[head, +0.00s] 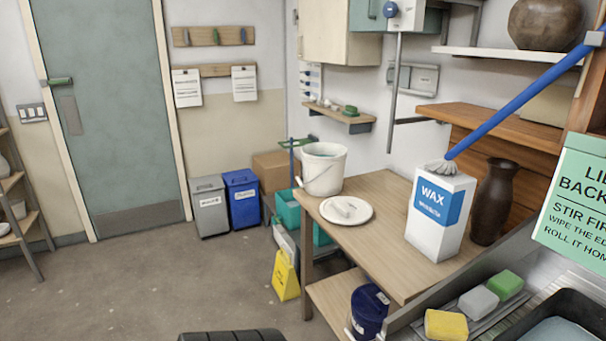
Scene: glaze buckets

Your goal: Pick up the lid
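The lid (362,216) is a white round disc lying flat on the wooden table (385,247), near its left front edge. A pale raised piece sits on its top; I cannot tell if it is a handle or a separate thing. The white bucket (323,172) stands upright behind the lid at the table's far left corner, with its top open and a thin wire handle. The lid is apart from my grippers, as neither gripper is in view.
A white and blue wax box (436,217) and a dark vase (494,203) stand right of the lid. A blue-handled brush (525,98) slants above the box. Yellow, grey and green sponges (478,302) lie at the lower right. The floor (150,285) left of the table is mostly clear.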

